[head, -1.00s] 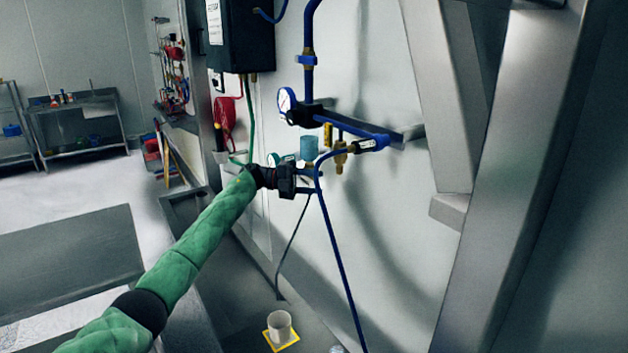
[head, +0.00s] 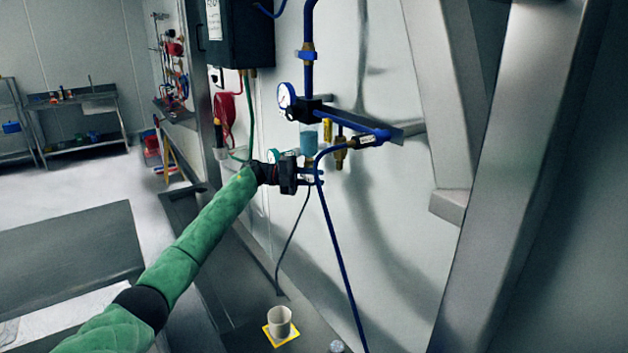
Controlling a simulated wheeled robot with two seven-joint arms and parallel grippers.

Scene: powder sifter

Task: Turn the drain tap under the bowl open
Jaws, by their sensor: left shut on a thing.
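The bowl (head: 308,141) is a small translucent blue cup on the blue pipework of the pale wall, in the middle of the head view. The drain tap under it is mostly hidden by my left gripper and a blue hose. My left gripper (head: 313,177) comes in from the left on the green-sleeved arm. It is directly below the bowl, with its fingers shut on the drain tap. The tap's exact angle cannot be made out. My right gripper is not in view.
A round gauge (head: 286,95) and a blue pipe (head: 345,119) sit just above the bowl. A blue hose (head: 337,255) hangs down in front of the wall. A white cup (head: 279,321) stands on a yellow square below. A large steel beam (head: 515,150) rises at right.

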